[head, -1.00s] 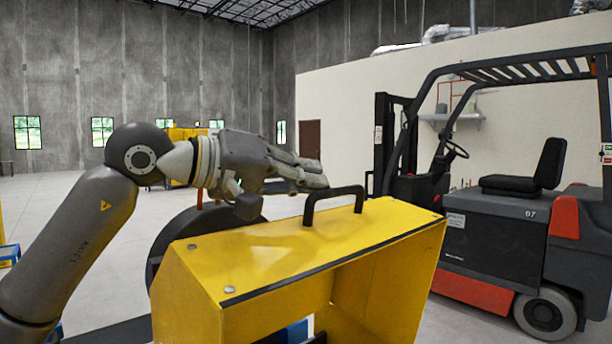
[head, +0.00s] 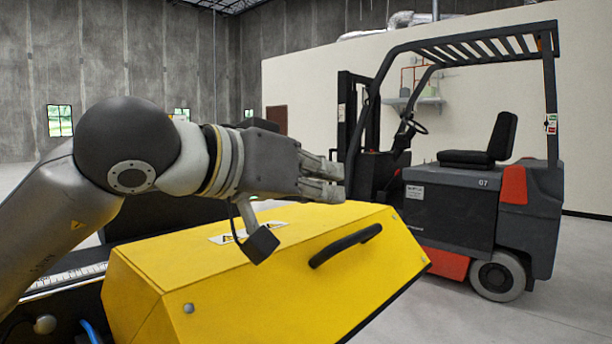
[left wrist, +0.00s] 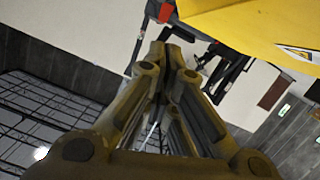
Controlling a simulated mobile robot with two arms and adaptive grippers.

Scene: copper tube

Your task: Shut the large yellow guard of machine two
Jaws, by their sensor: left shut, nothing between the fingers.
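The large yellow guard (head: 270,270) fills the lower middle of the head view. Its front panel with the black handle (head: 345,246) slopes down toward me, and a warning label is on its top. My left gripper (head: 332,181) is shut and empty, just above and behind the guard's top edge, apart from the handle. Whether it touches the guard cannot be told. In the left wrist view the closed fingers (left wrist: 176,62) point up the picture, with part of the yellow guard (left wrist: 245,22) at upper right. My right gripper does not show.
A dark forklift (head: 460,190) with a black seat and red parts stands to the right behind the guard. Dark machine parts and a ruled strip (head: 65,277) lie left of the guard. Open grey floor (head: 570,290) shows at the right.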

